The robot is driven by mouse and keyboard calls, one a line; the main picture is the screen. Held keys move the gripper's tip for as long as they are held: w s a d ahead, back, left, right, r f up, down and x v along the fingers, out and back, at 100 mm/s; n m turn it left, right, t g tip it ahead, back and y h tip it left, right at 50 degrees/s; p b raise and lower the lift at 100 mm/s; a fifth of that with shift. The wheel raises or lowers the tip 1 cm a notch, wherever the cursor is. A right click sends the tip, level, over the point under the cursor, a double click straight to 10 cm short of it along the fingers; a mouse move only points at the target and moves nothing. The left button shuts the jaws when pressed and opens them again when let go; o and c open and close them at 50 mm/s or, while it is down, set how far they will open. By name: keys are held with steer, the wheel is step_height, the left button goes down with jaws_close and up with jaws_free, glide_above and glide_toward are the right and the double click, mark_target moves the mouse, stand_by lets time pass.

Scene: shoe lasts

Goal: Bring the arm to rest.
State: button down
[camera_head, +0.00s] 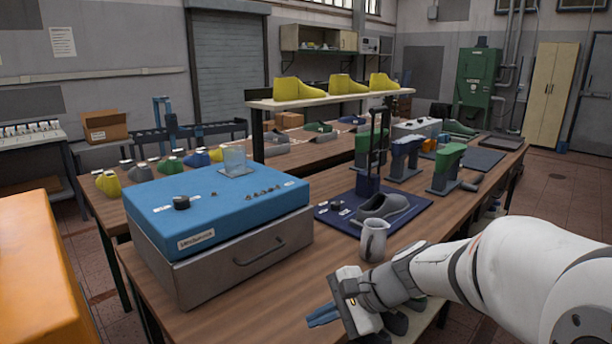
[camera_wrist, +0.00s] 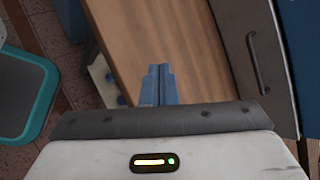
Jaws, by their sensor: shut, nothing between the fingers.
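My gripper (camera_head: 322,316) is low in the middle of the head view, at the near edge of the wooden workbench (camera_head: 240,311). Its blue fingers are together, with nothing between them. In the wrist view the shut fingers (camera_wrist: 157,84) point toward the bench edge, with the brown bench top (camera_wrist: 170,40) beyond them. My white arm reaches in from the right of the head view. Whether the fingers touch the bench cannot be told.
A grey metal box with a drawer handle and blue top (camera_head: 225,212) stands left of my gripper. A grey mug (camera_head: 374,240) stands close behind my wrist. A grey shoe last (camera_head: 385,208) lies on a dark blue mat. An orange block (camera_head: 40,270) is at the left.

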steer(key=s+d+r+n+h+p, duration=0.3)
steer(key=s+d+n+h, duration=0.1)
steer(key=s+d+n, duration=0.1)
steer(key=s+d+r+n+h+p, duration=0.3)
steer(key=s+d+n+h+p, duration=0.1)
steer(key=s+d+n+h, duration=0.1)
steer(key=shift+s+d+n, duration=0.6)
steer(key=shift+s+d, duration=0.45)
steer(key=shift+d, duration=0.15)
steer(key=c, duration=2.2)
jaws_free()
